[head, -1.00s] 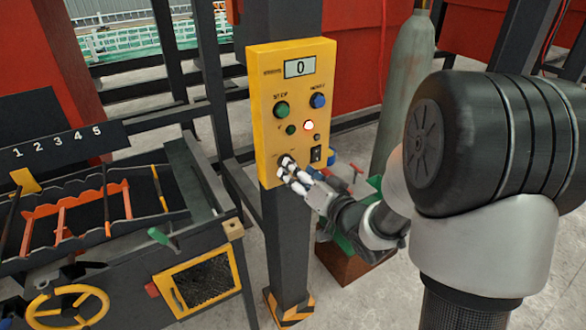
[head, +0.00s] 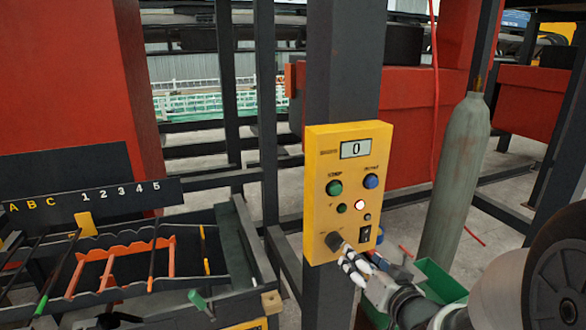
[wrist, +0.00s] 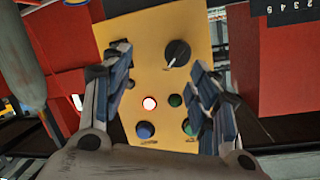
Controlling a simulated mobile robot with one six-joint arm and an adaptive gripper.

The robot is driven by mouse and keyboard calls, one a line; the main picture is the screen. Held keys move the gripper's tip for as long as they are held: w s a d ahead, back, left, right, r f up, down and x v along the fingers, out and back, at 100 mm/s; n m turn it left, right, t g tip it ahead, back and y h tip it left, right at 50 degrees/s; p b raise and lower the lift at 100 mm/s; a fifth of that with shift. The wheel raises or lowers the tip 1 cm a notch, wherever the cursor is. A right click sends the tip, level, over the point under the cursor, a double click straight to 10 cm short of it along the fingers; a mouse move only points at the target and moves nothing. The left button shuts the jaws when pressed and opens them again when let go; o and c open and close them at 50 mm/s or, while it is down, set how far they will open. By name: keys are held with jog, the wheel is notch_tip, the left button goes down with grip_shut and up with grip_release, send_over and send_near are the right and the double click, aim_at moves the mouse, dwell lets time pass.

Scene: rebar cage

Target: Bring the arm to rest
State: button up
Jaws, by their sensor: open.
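My gripper (head: 346,256) is open and empty at the lower edge of a yellow control panel (head: 318,215), close to its black knob (head: 334,241). In the wrist view my gripper (wrist: 160,62) has its fingers spread, with the panel (wrist: 135,30) between and behind them. The black knob (wrist: 177,54) shows between the fingertips, and I cannot tell whether they touch it. The panel's display (head: 356,149) reads 0. A small lamp (head: 359,204) glows whitish red, with a green button (head: 334,188) and a blue button (head: 371,181) above it.
The panel is fixed to a dark post (head: 343,80). A grey gas cylinder (head: 455,180) and a green box (head: 440,282) stand to the right. A rack with orange bars (head: 110,270) and a numbered board (head: 90,193) are at left.

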jog(key=s+d+r+g+h, duration=0.2)
jog(key=s+g+h, duration=0.2)
jog(key=s, duration=0.5)
jog(key=s+a+n+g, duration=0.1)
jog(key=s+a+g, duration=0.2)
jog(key=s, duration=0.7)
jog(key=s+a+n+g+y, duration=0.1)
jog(key=s+a+g, duration=0.2)
jog(key=s, duration=0.7)
jog(key=shift+f+n, duration=0.4)
jog(key=shift+d, duration=0.1)
